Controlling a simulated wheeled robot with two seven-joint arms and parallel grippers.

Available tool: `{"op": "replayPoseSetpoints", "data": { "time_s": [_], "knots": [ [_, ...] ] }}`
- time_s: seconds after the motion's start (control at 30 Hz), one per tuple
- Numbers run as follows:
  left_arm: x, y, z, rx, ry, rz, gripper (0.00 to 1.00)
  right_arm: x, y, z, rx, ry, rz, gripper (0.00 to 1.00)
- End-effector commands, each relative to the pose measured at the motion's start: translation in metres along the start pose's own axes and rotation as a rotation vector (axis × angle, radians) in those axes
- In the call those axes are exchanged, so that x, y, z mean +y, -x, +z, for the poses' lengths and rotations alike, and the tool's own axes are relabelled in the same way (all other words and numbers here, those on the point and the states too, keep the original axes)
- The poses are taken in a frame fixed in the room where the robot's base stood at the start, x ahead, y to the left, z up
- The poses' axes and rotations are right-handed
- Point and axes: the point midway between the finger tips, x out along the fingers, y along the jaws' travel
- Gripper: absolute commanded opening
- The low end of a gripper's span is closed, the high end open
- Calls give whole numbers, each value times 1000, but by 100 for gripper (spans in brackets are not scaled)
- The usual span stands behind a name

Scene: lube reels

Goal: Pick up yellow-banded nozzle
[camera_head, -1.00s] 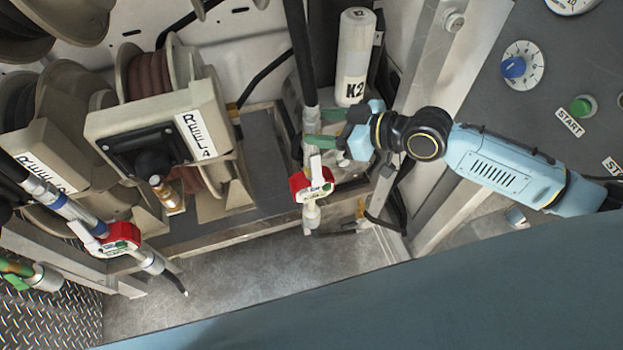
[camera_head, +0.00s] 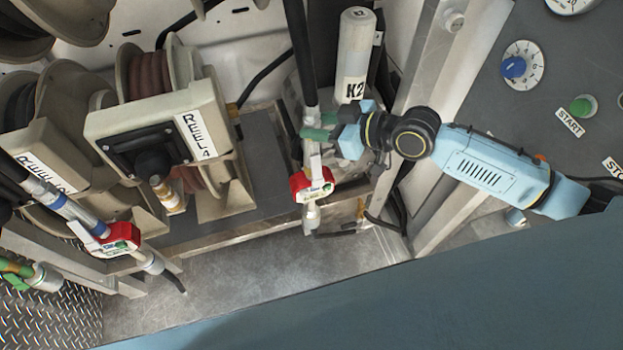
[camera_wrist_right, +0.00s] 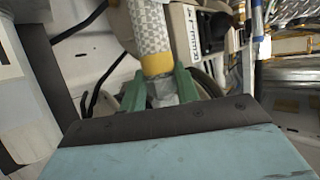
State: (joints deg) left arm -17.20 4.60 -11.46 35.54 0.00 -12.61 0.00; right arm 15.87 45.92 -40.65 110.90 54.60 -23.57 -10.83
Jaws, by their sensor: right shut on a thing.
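The yellow-banded nozzle (camera_head: 312,184) hangs upright in the head view, with a red body, a pale tip below and a black hose above. Its yellow band (camera_wrist_right: 156,63) shows in the right wrist view, just beyond the fingers; I cannot make the band out in the head view. My right gripper (camera_head: 314,133) comes in from the right and is shut on the nozzle's metal pipe above the red body. In the wrist view its green fingers (camera_wrist_right: 163,93) press on the pipe from both sides. My left gripper is not in view.
A blue-banded nozzle (camera_head: 112,238) with a red body hangs at the left, and a green-banded one (camera_head: 35,276) at the lower left edge. Reel 4 (camera_head: 160,120) stands left of my gripper. The white K2 bottle (camera_head: 354,60) stands close behind. A control panel (camera_head: 560,70) is at the right.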

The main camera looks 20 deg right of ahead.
Motion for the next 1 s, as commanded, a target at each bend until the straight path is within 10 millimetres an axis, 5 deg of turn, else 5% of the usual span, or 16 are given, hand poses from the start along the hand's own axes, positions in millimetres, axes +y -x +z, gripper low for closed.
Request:
{"op": "replayPoseSetpoints", "data": {
  "time_s": [0.47, 1.0],
  "knots": [
    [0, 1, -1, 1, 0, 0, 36, 1, 2, -7, 7, 2, 1, 0],
    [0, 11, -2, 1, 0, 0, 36, 1, 24, -60, 8, 4, 1, 0]
  ]
}}
